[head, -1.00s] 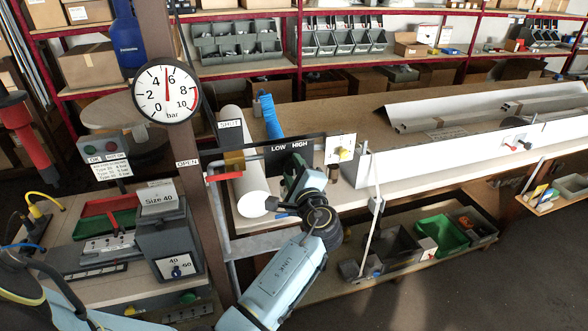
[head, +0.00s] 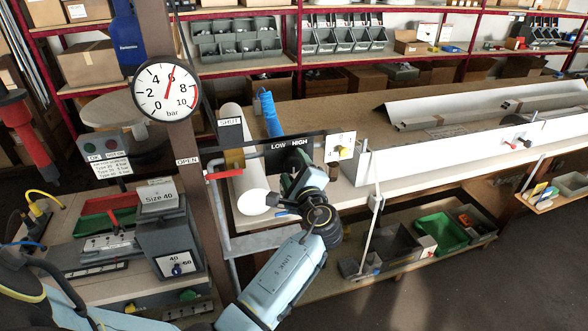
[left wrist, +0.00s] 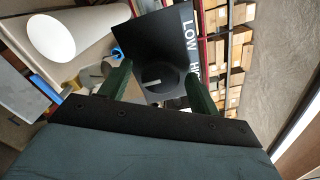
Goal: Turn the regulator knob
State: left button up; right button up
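The regulator knob is black with a pale pointer line and shows in the left wrist view (left wrist: 154,80), on a black panel with LOW and HIGH labels (head: 288,145). My left gripper (head: 296,168) is at this panel and largely hides the knob in the head view. In the left wrist view its two green fingers (left wrist: 158,78) stand either side of the knob, with small gaps visible; it looks open. The pointer line lies nearly level in that view. The pressure gauge (head: 167,90) has its red needle at about 6 bar. My right gripper is out of view.
A brown post (head: 187,150) and a red-handled lever (head: 224,174) stand left of the panel. A grey Size 40 box (head: 165,235) is at lower left. Open floor lies at lower right.

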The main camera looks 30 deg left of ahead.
pick_arm(q)
jog(key=b+v, duration=0.3)
jog(key=v, duration=1)
jog(key=shift+d, duration=0.2)
jog(key=shift+s, duration=0.1)
